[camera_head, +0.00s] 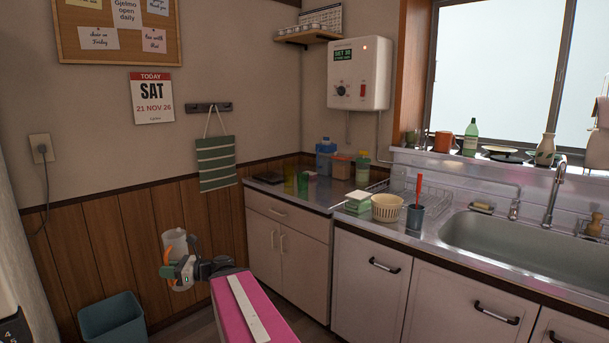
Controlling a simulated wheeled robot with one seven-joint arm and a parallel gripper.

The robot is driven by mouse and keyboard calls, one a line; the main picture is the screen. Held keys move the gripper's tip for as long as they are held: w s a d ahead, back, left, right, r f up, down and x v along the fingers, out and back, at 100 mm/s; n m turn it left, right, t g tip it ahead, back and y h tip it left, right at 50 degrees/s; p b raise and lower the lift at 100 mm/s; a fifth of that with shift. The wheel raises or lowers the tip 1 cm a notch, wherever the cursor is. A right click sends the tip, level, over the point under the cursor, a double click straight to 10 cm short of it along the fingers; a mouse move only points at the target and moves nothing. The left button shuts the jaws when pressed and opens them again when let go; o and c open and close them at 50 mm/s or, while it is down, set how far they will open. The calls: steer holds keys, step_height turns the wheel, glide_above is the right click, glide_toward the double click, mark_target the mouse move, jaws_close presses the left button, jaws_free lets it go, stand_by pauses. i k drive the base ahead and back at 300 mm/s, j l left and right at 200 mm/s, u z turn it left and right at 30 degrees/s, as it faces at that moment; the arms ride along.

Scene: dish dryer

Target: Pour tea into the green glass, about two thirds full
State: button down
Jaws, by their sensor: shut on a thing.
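My gripper (180,268) is shut on a pale grey-white jug (175,243). It holds the jug roughly upright in the air at the lower left, in front of the wood panelling and left of the counter. What the jug contains cannot be seen. A small green glass (303,184) stands on the left part of the metal counter (318,199). A yellowish-green glass (289,183) stands close to its left. My gripper is well apart from both, and their fill cannot be made out.
A dark flat item (270,178) lies left of the glasses. A blue container (325,158) and a bottle (362,170) stand behind them. A dish rack (408,192) and sink (510,240) are to the right.

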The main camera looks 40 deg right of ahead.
mark_target(303, 178)
steer(key=i+l, duration=0.2)
steer(key=l, duration=0.2)
steer(key=i+l, duration=0.2)
steer(key=l, duration=0.2)
steer(key=i+l, duration=0.2)
steer(key=l, duration=0.2)
steer(key=u, duration=0.05)
